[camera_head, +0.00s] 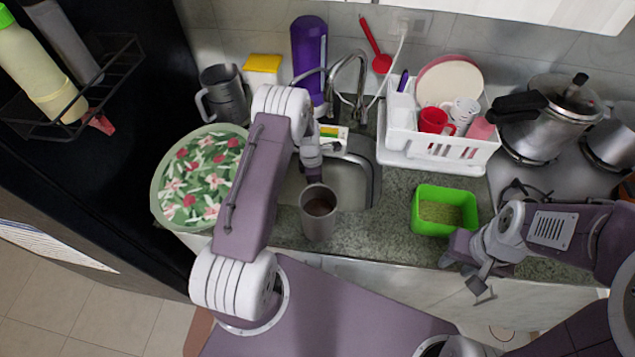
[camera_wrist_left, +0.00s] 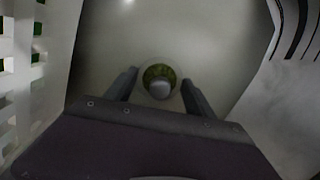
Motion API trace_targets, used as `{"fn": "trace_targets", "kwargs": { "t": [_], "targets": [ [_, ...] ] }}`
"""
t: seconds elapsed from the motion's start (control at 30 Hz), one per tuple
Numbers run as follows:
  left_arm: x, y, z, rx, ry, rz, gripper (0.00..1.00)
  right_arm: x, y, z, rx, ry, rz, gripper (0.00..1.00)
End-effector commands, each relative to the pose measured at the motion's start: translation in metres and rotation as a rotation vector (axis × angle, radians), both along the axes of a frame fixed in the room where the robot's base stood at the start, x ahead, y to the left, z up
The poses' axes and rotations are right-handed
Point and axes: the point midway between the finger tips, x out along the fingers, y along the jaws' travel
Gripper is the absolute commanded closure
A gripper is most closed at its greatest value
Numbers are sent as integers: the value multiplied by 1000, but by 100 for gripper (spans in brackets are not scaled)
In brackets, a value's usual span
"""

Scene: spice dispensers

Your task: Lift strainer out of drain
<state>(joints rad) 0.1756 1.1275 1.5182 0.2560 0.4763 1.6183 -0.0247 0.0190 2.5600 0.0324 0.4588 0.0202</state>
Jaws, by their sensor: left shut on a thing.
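The strainer (camera_wrist_left: 160,72) shows in the left wrist view as a small round piece with a grey knob and a greenish rim, at the pale basin floor. My left gripper (camera_wrist_left: 160,88) has a finger on each side of it and is shut on it. I cannot tell whether the strainer sits in the drain or is raised. In the head view my left arm reaches into the steel sink (camera_head: 358,178); the strainer and drain are hidden there. My right gripper (camera_head: 470,275) is by the counter's front edge, holding nothing I can see; its opening is unclear.
A grey cup (camera_head: 318,222) stands at the sink's front edge. A white dish rack (camera_head: 440,147) with dishes is right of the sink. A green tub (camera_head: 443,222) is near my right gripper. A floral round tray (camera_head: 160,200) lies left. A purple bottle (camera_head: 309,62) stands behind the sink.

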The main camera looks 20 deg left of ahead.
Motion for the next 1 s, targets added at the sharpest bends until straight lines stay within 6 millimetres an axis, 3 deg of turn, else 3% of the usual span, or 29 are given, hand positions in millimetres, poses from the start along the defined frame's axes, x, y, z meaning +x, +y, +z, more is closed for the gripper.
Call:
{"fn": "trace_targets", "kwargs": {
  "t": [0.7, 1.0],
  "targets": [
    [0, 0, 22, 0, 0, 0, 73, 0, 0, 19, 0, 0, 0, 64],
    [0, 0, 23, 0, 0, 0, 73, 0, 0, 19, 0, 0, 0, 64]
  ]
}}
